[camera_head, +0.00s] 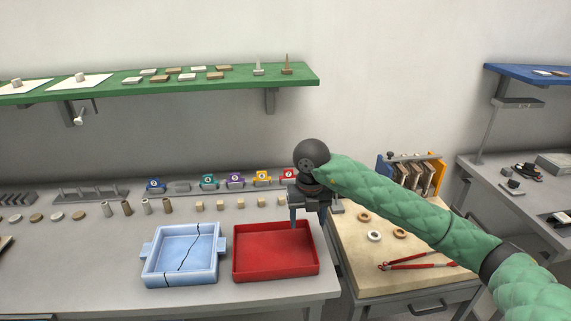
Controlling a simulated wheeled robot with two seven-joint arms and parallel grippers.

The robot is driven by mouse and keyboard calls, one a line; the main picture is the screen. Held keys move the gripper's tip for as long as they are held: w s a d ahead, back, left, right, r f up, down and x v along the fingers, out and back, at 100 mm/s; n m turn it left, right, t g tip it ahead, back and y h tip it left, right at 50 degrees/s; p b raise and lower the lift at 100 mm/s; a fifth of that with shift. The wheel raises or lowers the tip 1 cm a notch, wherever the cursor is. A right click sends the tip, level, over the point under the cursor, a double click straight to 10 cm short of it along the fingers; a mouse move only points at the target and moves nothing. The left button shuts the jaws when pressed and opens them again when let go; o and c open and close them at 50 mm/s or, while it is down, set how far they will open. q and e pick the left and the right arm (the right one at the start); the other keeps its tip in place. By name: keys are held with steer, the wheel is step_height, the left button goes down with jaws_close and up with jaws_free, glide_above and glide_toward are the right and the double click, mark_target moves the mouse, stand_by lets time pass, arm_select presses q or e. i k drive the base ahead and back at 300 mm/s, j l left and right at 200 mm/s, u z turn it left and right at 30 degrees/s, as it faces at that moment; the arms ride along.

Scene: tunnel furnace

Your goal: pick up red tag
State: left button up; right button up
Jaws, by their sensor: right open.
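The red tag (288,174) stands at the right end of a row of coloured tags at the back of the grey bench. Its lower part is close to my wrist in the picture. My right gripper (308,222) points down over the right part of the red tray (275,277), in front of the red tag. It is open, and I see nothing between its fingers. My left gripper is not in view.
Blue, green, purple and yellow tags (262,176) stand left of the red one. Small blocks and cylinders line the bench before them. A cracked blue tray (183,255) sits left of the red tray. A green shelf (200,80) hangs above.

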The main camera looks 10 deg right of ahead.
mark_target(288, 174)
steer(key=i, duration=1.2)
